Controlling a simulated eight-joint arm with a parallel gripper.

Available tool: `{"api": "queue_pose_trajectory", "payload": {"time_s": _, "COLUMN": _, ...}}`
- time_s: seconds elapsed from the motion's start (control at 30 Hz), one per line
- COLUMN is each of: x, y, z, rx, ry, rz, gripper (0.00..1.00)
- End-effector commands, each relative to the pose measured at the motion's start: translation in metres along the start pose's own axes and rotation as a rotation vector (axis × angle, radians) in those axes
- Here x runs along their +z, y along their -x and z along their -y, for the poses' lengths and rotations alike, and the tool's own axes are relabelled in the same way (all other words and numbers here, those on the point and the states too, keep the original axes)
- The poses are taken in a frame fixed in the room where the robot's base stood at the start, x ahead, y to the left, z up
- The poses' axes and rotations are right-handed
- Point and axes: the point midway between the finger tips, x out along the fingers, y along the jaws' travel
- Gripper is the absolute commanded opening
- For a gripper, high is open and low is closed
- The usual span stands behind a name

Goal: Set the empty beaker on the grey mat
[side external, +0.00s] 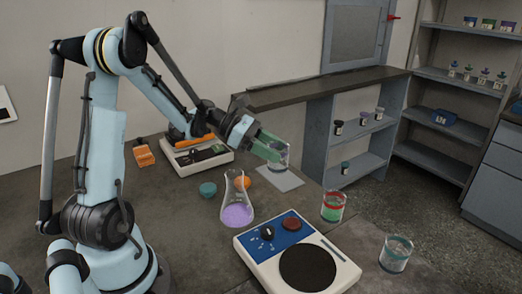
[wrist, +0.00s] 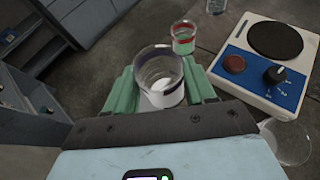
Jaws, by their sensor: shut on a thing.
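A clear beaker with a dark band (side external: 280,158) is held in my gripper (side external: 271,150), whose green fingers close around its sides. In the side view it is over the pale grey mat (side external: 283,180) on the bench; whether its base touches the mat I cannot tell. In the wrist view the beaker (wrist: 160,65) stands between the two green fingers of the gripper (wrist: 162,88). I see no coloured liquid in it; something whitish shows through its lower part.
A red-banded beaker with green contents (side external: 333,208) stands right of the mat. A teal-banded beaker (side external: 396,256) is farther right.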

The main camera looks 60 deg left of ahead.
Motion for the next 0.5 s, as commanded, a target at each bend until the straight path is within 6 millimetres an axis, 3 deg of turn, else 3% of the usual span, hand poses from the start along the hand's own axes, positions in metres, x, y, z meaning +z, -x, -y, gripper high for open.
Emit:
{"api": "queue_pose_trajectory", "payload": {"time_s": 0.03, "x": 0.011, "y": -0.014, "z": 0.006, "rx": 0.029, "ry": 0.013, "rz": 0.000, "gripper": 0.22}}
{"api": "queue_pose_trajectory", "payload": {"time_s": 0.2, "x": 0.036, "y": -0.043, "z": 0.015, "rx": 0.150, "ry": 0.070, "rz": -0.001, "gripper": 0.22}}
{"api": "queue_pose_trajectory", "payload": {"time_s": 0.5, "x": 0.055, "y": -0.060, "z": 0.022, "rx": 0.258, "ry": 0.120, "rz": -0.001, "gripper": 0.22}}
